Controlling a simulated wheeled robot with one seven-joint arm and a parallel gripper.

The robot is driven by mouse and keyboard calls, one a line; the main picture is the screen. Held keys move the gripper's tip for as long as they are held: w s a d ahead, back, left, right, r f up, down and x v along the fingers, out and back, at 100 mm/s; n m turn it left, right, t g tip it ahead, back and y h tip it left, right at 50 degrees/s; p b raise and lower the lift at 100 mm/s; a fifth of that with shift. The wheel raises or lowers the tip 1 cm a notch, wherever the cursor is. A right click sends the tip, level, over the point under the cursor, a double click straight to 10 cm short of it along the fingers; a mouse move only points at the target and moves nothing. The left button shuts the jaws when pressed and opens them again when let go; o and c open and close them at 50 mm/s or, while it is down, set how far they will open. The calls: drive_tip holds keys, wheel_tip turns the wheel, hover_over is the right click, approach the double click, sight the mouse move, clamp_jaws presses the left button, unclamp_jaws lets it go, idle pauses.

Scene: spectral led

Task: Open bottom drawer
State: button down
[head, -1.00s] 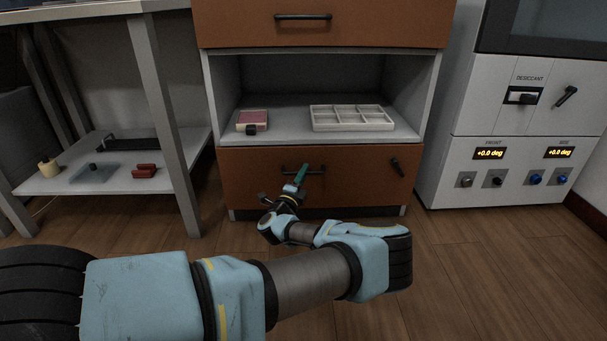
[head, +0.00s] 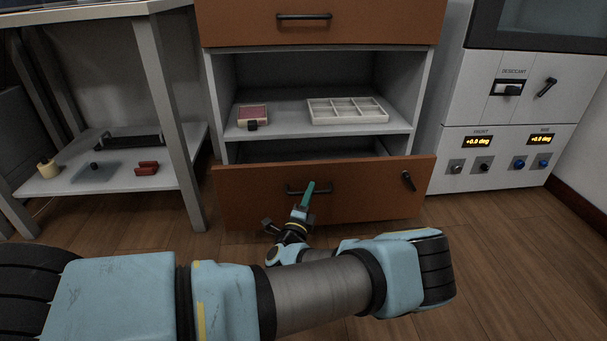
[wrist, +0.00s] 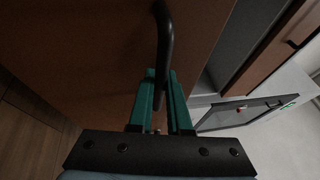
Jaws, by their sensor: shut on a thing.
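The bottom drawer (head: 355,206) has a brown front and is pulled partly out of the cabinet, with a dark gap showing above its front. Its black bar handle (head: 322,189) is on the left half of the front. My gripper (head: 309,187) has green fingers and is at this handle. In the wrist view the handle (wrist: 165,40) runs down between the green fingertips of my gripper (wrist: 160,76), which are closed on it.
An open shelf (head: 285,142) above the drawer holds a pink-topped box (head: 253,115) and a white compartment tray (head: 347,110). A closed upper drawer (head: 370,22) is above. A table leg (head: 172,130) stands left; a white instrument cabinet (head: 500,150) stands right. Wooden floor (head: 470,235) is clear in front.

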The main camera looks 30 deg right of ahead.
drive_tip(key=s+a+p, duration=0.2)
drive_tip(key=s+a, duration=0.3)
drive_tip(key=s, duration=0.5)
drive_tip(key=shift+s, duration=0.2)
drive_tip(key=c, duration=0.9)
unclamp_jaws()
drive_tip(key=shift+o, duration=0.2)
drive_tip(key=p+v, duration=0.3)
drive_tip(key=v, duration=0.8)
drive_tip(key=shift+d, duration=0.1)
